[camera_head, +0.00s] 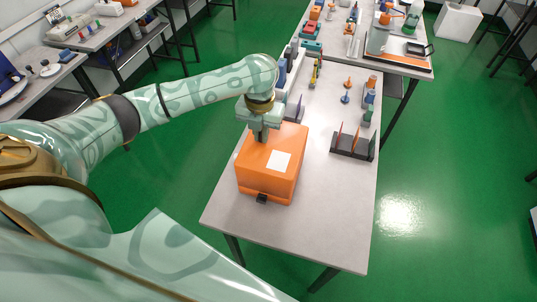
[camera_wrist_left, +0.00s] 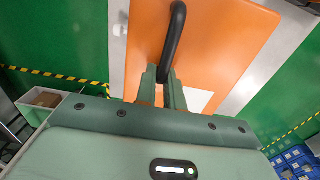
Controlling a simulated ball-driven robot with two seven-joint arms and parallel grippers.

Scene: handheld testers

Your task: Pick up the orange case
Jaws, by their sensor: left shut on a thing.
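The orange case (camera_head: 256,180) is a boxy case with a white label on its top and a dark latch at its near side. It appears over the near part of the grey table; I cannot tell whether its underside touches the top. My left gripper (camera_head: 261,136) points down at the top of the case. In the left wrist view, its fingers (camera_wrist_left: 164,76) are shut on the black handle (camera_wrist_left: 174,38) of the orange case (camera_wrist_left: 222,45). The gripper hides part of the case top. My right gripper is not in view.
The grey table (camera_head: 325,205) is bare at its near end and right of the case. A dark rack (camera_head: 352,147) with upright thin pieces stands to the right. Small blue and orange items stand farther back. Another bench (camera_head: 90,38) stands at the upper left, with green floor between.

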